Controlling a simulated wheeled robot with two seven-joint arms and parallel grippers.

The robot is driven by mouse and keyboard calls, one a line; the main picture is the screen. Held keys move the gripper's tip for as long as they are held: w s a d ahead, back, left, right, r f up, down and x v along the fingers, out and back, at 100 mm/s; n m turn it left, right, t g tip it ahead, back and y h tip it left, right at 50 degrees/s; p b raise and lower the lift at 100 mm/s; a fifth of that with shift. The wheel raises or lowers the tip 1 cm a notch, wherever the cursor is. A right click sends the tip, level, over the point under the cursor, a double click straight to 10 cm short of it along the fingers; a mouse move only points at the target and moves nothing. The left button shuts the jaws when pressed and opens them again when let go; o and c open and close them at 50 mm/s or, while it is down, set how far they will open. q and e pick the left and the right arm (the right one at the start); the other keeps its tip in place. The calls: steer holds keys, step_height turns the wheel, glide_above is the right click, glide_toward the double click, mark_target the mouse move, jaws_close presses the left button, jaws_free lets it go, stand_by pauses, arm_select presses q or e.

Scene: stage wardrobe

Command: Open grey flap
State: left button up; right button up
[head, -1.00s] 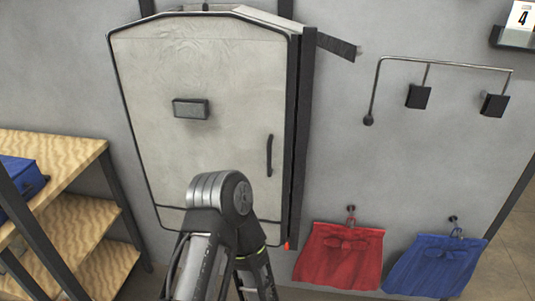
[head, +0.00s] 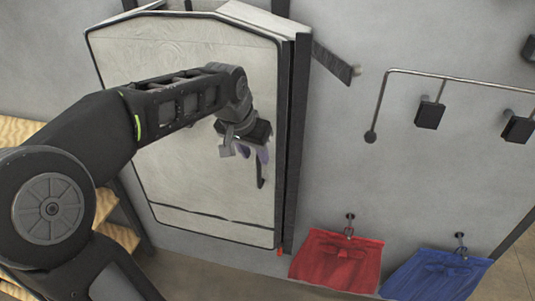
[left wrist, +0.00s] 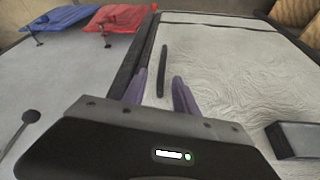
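The grey flap (head: 190,75) is a large pale panel with a dark edge, mounted on the wall, and it looks shut. Its dark bar handle (head: 261,178) is near the right edge, partly hidden by my left gripper (head: 257,153). In the left wrist view, the flap (left wrist: 225,85) fills the right side, and the handle (left wrist: 163,68) shows beyond and between the tips of my left gripper (left wrist: 159,82). Its two purple-grey fingers are apart, with nothing held. I cannot tell whether they touch the handle. My right gripper is not in view.
A red cloth bag (head: 336,262) and a blue one (head: 436,275) hang on hooks at the lower right. A bent metal rail (head: 445,75) with dark blocks is on the wall to the right. Wooden shelves (head: 118,236) stand at left. A dark block (left wrist: 293,139) sticks out from the flap.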

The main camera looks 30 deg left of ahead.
mark_target(258, 162)
arm_select(q)
steer(key=shift+w+a+r, duration=0.15)
steer(key=shift+w+r, duration=0.05)
steer(key=shift+r, duration=0.05)
steer(key=x, duration=0.7)
steer(key=shift+s+f+p, duration=0.1)
steer(key=shift+f+p, duration=0.2)
steer(key=shift+p, duration=0.1)
jaws_close()
stand_by(1.2)
